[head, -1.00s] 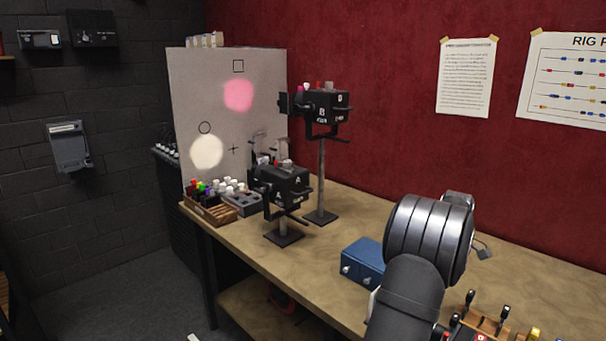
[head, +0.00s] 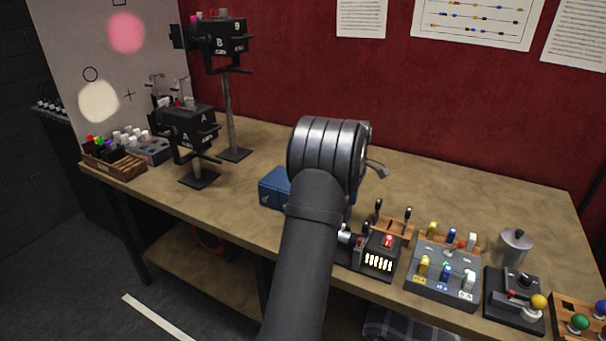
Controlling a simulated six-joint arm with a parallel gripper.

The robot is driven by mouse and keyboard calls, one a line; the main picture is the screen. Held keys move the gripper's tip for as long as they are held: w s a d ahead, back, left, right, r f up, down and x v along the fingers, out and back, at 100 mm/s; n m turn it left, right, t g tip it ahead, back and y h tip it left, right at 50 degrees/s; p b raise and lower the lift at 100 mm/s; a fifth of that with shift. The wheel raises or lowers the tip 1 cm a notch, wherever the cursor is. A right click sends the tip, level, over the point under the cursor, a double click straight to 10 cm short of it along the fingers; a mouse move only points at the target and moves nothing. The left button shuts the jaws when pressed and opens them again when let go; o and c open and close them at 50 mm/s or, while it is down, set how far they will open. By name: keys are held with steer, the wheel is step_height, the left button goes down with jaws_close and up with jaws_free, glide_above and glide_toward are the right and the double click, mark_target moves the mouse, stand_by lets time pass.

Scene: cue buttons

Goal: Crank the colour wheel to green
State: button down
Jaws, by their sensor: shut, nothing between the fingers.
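I cannot clearly make out a colour wheel. Two black lamps stand on the bench at the left, lamp A (head: 188,130) low and lamp B (head: 218,42) on a tall post. A pink light spot (head: 127,33) and a cream-white spot (head: 98,101) show on the pale board; no green spot shows there. My arm reaches up from the bottom middle, over the bench. My gripper (head: 377,169) is mostly hidden behind my ribbed metal wrist; only a small grey tip shows at its right. It looks shut and empty, apart from the lamps and controls.
A blue box (head: 274,189) is partly behind my wrist. The back right of the bench is clear.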

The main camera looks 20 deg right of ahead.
steer(key=a+r+n+h, duration=0.1)
steer(key=r, duration=0.1)
steer(key=a+r+n+h, duration=0.2)
steer(key=r, duration=0.1)
steer(key=shift+w+r+h, duration=0.3)
steer(key=shift+r, duration=0.05)
steer(key=a+h, duration=0.1)
steer(key=s+a+n+h, duration=0.1)
steer(key=a, duration=0.1)
steer(key=s+a+f+n+g+h, duration=0.1)
steer(key=a, duration=0.1)
steer(key=shift+a, duration=0.15)
steer(key=a+r+n+t+h, duration=0.25)
steer(key=a+n+h, duration=0.25)
steer(key=a, duration=0.3)
steer(key=x, duration=1)
steer(key=shift+s+f, duration=0.25)
steer(key=shift+f, duration=0.25)
steer(key=shift+s+d+n+t, duration=0.25)
steer(key=shift+n+t, duration=0.25)
steer(key=shift+t, duration=0.35)
